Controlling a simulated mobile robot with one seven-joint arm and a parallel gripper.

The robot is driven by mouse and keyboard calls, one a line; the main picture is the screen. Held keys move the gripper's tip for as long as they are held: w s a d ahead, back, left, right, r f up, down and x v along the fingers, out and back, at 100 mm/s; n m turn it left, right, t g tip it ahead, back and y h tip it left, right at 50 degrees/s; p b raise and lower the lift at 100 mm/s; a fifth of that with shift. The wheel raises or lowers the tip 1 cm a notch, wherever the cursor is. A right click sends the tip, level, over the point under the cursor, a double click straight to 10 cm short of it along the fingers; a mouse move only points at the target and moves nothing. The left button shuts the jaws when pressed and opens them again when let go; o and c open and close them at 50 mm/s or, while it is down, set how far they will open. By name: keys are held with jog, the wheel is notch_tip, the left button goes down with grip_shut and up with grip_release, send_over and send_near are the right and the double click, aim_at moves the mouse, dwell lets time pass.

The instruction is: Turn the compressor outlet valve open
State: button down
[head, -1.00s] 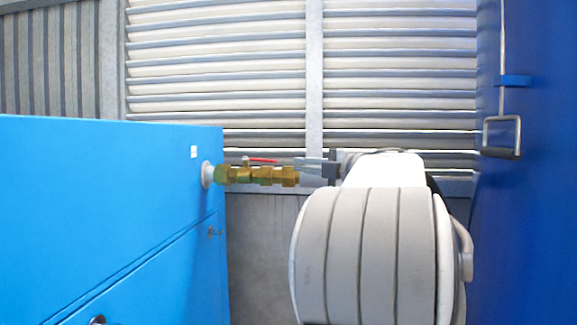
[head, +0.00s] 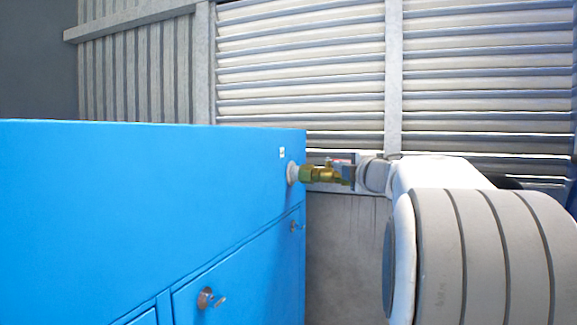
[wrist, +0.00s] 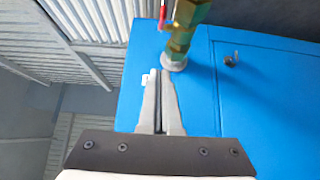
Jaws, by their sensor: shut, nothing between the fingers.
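The compressor outlet valve is a brass fitting (head: 325,173) on a short pipe from the right end of the blue compressor cabinet (head: 150,200). It also shows at the top of the wrist view (wrist: 184,25). Its red handle (wrist: 163,14) runs beside the brass body there, partly cut off by the frame edge.
A latch (head: 207,298) and a smaller one (head: 294,226) sit on the cabinet's front. A louvred wall (head: 300,70) stands behind. My arm fills the right of the head view. A grey wall lies below the valve.

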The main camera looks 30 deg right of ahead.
jog(key=w+d+p, duration=0.1)
jog(key=w+d, duration=0.3)
jog(key=shift+w+d+p, duration=0.2)
jog(key=shift+d+p, duration=0.2)
jog(key=shift+d, duration=0.1)
jog(key=shift+s+d, duration=0.1)
jog(key=shift+d, duration=0.15)
